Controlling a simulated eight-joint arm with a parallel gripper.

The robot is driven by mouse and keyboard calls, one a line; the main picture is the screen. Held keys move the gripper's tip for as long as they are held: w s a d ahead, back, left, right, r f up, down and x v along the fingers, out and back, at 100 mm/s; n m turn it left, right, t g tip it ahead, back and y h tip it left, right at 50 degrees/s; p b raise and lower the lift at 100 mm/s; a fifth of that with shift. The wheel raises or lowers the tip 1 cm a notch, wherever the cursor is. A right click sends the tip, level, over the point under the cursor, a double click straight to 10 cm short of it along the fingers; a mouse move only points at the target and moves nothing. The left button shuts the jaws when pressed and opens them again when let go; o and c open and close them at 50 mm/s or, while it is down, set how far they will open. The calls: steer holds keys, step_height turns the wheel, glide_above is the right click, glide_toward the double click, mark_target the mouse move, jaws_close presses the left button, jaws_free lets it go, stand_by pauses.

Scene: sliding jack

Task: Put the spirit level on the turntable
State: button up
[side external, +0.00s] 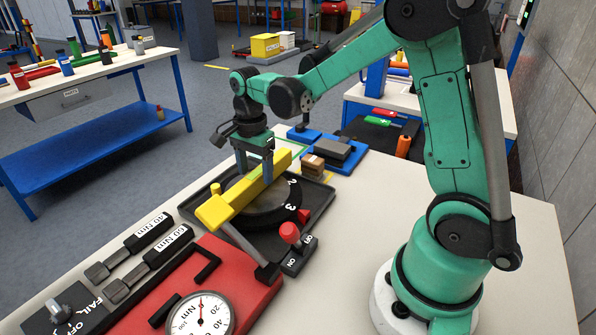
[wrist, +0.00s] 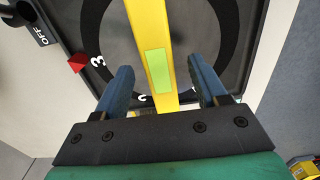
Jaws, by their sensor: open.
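The spirit level is a long yellow bar (side external: 243,190) lying across the turntable, a dark round disc (side external: 272,208) with white numbers. Its near-left end reaches past the disc's edge. In the wrist view the level (wrist: 154,35) runs up the middle, with a pale green vial window, over the turntable (wrist: 110,35). My gripper (side external: 254,165) is at the level's middle to far part. In the wrist view my gripper (wrist: 160,66) is open, one blue finger on each side of the level, with gaps visible. I cannot tell whether the level rests fully flat on the disc.
The turntable sits in a black tray (side external: 322,205) with a red pointer (side external: 304,216). A red-knobbed switch (side external: 290,234) stands in front of it. A red tester with a dial (side external: 201,315) and torque tools (side external: 150,232) lie nearer. A blue block holder (side external: 340,155) is behind.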

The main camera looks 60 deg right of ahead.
mark_target(256, 174)
step_height(256, 174, up, 10)
steer(key=s+a+f+n+t, duration=0.3)
steer(key=s+a+n+t, duration=0.3)
steer(key=n, duration=1.2)
steer(key=shift+s+a+t, duration=0.25)
steer(key=shift+s+t, duration=0.35)
steer(key=shift+s, duration=0.55)
